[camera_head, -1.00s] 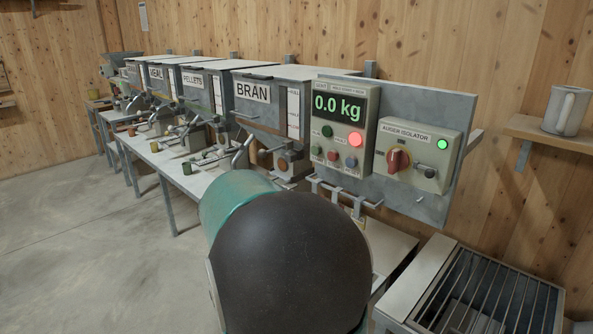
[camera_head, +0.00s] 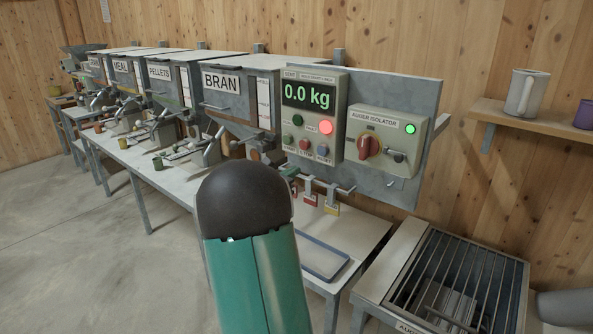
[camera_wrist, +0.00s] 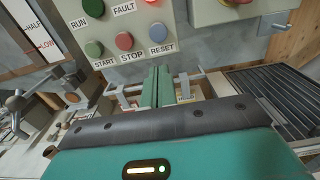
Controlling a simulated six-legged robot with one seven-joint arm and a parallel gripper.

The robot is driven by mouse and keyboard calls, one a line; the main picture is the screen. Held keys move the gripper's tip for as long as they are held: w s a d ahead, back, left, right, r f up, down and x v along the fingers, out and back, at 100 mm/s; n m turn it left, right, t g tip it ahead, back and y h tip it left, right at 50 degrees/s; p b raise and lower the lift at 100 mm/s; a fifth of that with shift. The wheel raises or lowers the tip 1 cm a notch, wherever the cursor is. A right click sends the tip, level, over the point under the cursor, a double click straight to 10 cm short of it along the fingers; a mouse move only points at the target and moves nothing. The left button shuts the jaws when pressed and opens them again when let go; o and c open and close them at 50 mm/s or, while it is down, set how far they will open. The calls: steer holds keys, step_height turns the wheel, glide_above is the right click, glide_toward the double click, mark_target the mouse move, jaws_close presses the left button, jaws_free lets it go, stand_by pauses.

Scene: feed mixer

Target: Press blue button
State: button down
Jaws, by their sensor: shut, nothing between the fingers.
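The blue button (camera_head: 322,149), labelled RESET in the wrist view (camera_wrist: 157,34), is at the right end of the lower button row on the scale panel (camera_head: 313,112). Beside it are the red STOP button (camera_wrist: 124,41) and the green START button (camera_wrist: 94,48). My gripper (camera_wrist: 159,72) is shut and empty, its green fingers pointing toward the panel. In the wrist view the fingertips appear below the RESET and STOP labels, apart from the button. In the head view my arm mostly hides the gripper.
The isolator box (camera_head: 385,145) with a red rotary switch (camera_head: 369,147) is right of the panel. Hooks with tags (camera_head: 330,203) hang below it. A grated bin (camera_head: 455,275) stands at lower right. The BRAN hopper (camera_head: 240,95) is at left. A jug (camera_head: 526,93) sits on a shelf.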

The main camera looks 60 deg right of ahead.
mark_target(320, 155)
steer(key=d, duration=0.4)
steer(key=s+d, duration=0.1)
steer(key=d, duration=0.2)
steer(key=s+d, duration=0.1)
steer(key=d, duration=0.3)
steer(key=shift+d, duration=0.35)
steer(key=shift+d, duration=0.75)
steer(key=shift+s+d, duration=0.1)
steer(key=shift+s, duration=0.05)
steer(key=shift+w+a, duration=0.2)
steer(key=shift+a, duration=0.1)
steer(key=w+a, duration=0.2)
steer(key=a, duration=1.1)
steer(key=shift+a, duration=0.15)
